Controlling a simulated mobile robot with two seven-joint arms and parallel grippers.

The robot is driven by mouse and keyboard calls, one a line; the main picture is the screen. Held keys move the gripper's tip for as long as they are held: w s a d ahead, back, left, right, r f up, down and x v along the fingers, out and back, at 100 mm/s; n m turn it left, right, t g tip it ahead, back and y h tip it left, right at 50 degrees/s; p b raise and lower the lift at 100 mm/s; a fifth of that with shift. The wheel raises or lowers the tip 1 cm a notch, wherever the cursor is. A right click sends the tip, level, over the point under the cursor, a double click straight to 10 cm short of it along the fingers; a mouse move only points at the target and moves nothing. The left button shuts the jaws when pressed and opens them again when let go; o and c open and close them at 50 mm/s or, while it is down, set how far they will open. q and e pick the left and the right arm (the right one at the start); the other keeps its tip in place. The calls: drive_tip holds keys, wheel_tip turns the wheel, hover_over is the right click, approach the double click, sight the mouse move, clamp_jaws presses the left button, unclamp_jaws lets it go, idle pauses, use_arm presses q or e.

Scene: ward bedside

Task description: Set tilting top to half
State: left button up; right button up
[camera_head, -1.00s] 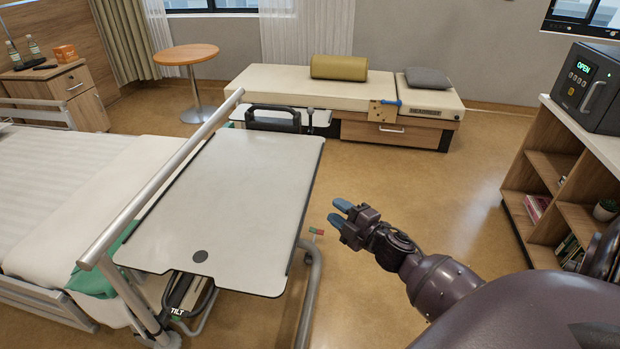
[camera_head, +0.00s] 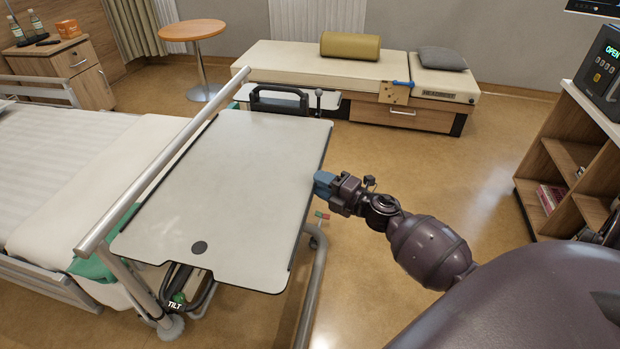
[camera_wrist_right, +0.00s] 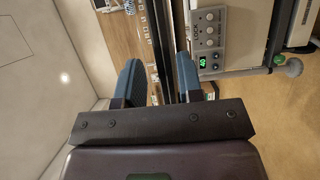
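The tilting top (camera_head: 215,195) is a pale grey panel with dark side edges and a round dark spot near its front. It looks flat or nearly flat in the head view. A green knob (camera_head: 179,297) labelled TILT shows below its front left. My right gripper (camera_head: 322,184) is at the top's right edge in the head view; contact cannot be told. In the right wrist view its two blue fingers (camera_wrist_right: 159,82) are apart, with a long dark bar (camera_wrist_right: 160,35) running between or behind them. My left gripper is in neither view.
A red and green tag (camera_head: 322,215) is below the right edge. A bench (camera_head: 300,75) stands behind, a shelf (camera_head: 560,170) at right. Floor between is clear.

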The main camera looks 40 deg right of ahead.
drive_tip(key=shift+x, duration=1.25)
drive_tip(key=shift+w+a, duration=0.1)
drive_tip(key=shift+w, duration=0.5)
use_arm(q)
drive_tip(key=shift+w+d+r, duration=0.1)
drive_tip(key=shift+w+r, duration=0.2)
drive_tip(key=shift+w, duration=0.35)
